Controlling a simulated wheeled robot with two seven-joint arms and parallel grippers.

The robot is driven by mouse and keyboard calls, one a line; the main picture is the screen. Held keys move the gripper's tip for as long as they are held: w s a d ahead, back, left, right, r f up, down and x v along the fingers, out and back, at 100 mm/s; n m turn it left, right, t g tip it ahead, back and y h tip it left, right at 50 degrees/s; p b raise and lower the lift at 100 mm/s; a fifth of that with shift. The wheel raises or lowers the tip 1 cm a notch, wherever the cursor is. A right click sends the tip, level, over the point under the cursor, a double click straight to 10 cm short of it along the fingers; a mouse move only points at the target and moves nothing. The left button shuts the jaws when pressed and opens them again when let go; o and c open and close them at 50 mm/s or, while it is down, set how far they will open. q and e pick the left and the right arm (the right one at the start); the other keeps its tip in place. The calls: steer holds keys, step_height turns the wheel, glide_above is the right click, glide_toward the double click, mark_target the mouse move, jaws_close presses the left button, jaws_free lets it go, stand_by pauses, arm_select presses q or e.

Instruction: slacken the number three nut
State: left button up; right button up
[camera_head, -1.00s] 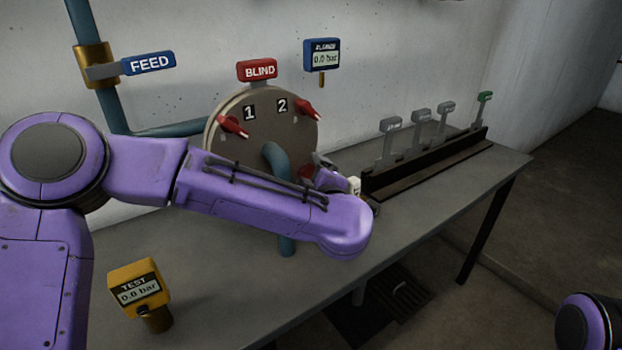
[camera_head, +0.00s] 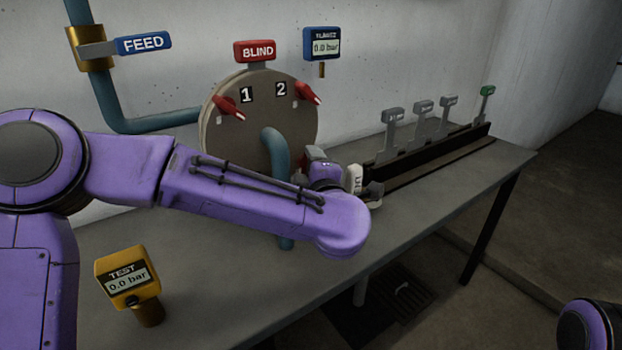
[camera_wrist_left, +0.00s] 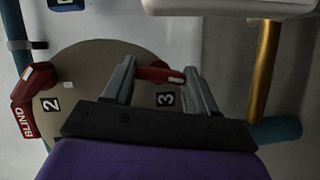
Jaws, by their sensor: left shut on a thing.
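The round blind flange (camera_head: 228,140) stands over the bench, with red-handled nuts by labels 1 (camera_head: 228,108) and 2 (camera_head: 308,93). The number three nut's red handle (camera_wrist_left: 158,74) sits beside label 3 in the left wrist view. My left gripper (camera_wrist_left: 160,72) has its two fingers on either side of this handle, shut on it. In the head view my wrist hides most of the handle and the fingers. My right gripper is out of view.
A yellow TEST gauge (camera_head: 128,278) reads 0.0 bar on the bench (camera_head: 230,300). A blue gauge (camera_head: 322,45) also reads 0.0 bar. The FEED lever (camera_head: 142,43) is on the left pipe. A dark rack (camera_head: 425,155) with several tagged levers stands at the right.

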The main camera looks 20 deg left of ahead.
arm_select(q)
steer(key=n+y+b, duration=0.1)
steer(key=n+b, duration=0.2)
steer(key=b, duration=0.2)
steer(key=f+n+t+y+b, duration=0.1)
steer(key=n+b, duration=0.3)
steer(key=n+t+y+b, duration=0.1)
steer(key=n+b, duration=0.2)
steer(key=b, duration=0.2)
steer(key=shift+f+n+b, duration=0.15)
steer(key=shift+n+b, duration=0.15)
steer(key=shift+b, duration=0.05)
steer(key=shift+d+n+y+b, duration=0.1)
steer(key=shift+n+y+b, duration=0.3)
steer(key=shift+n+b, duration=0.6)
steer(key=shift+r, duration=0.2)
steer(key=o, duration=1.1)
steer(key=shift+c, duration=0.2)
steer(key=shift+r, duration=0.1)
steer(key=shift+r, duration=0.1)
